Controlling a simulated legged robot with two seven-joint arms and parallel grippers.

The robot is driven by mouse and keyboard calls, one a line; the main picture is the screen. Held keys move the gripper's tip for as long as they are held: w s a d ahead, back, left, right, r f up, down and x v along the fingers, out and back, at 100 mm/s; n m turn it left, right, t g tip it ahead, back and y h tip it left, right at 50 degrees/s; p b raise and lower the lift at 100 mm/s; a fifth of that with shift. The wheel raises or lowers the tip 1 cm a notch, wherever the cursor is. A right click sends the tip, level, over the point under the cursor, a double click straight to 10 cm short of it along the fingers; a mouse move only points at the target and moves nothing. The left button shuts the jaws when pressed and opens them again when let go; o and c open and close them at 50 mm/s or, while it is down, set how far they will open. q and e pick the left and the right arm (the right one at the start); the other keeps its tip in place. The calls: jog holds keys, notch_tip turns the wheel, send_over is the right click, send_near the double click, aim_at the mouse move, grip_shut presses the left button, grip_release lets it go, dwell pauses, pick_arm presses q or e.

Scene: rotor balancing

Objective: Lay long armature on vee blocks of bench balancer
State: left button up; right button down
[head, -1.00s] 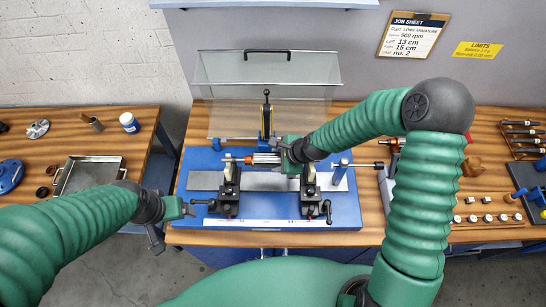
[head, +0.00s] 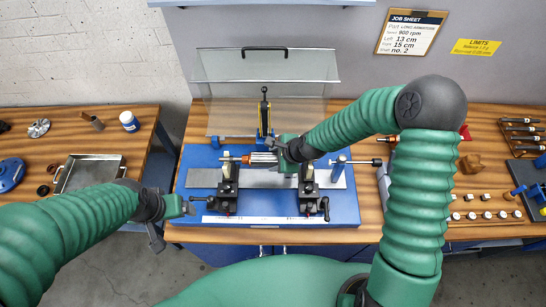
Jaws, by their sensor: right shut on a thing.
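The shaft's left end is over the left vee block (head: 228,188). The right vee block (head: 308,192) stands below and right of my right gripper. I cannot tell whether the shaft touches the blocks. My left gripper (head: 187,208) is near the balancer's front left corner, away from the armature; its opening is unclear.
A clear guard (head: 225,92) with a black handle stands raised behind the balancer. A post (head: 338,168) with a horizontal rod stands at its right. A metal tray (head: 92,174) is on the left bench. Several small pieces (head: 487,199) sit at right.

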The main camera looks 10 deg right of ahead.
jog(key=shift+d+r, duration=0.1)
jog(key=shift+d, duration=0.1)
jog(key=shift+a, duration=0.55)
jog(key=shift+r, duration=0.1)
jog(key=shift+a+r+p, duration=0.1)
jog(key=shift+r+p, duration=0.1)
jog(key=shift+p, duration=0.1)
jog(key=r+p, duration=0.2)
jog(key=d+r+p, duration=0.1)
jog(key=r, duration=0.1)
jog(key=shift+p, duration=0.35)
notch_tip(320, 180, up, 3)
jog(key=shift+a+f+p, duration=0.15)
jog(key=shift+f+p, duration=0.05)
jog(key=shift+p, duration=0.85)
jog(key=shift+a+r+p, duration=0.2)
jog(key=shift+r+p, duration=0.2)
jog(key=shift+r, duration=0.1)
pick_arm(q)
notch_tip(320, 180, up, 7)
jog(key=a, duration=0.1)
jog(key=shift+w+d, duration=0.1)
jog(key=shift+d, duration=0.25)
pick_arm(e)
jog(key=shift+d, duration=0.3)
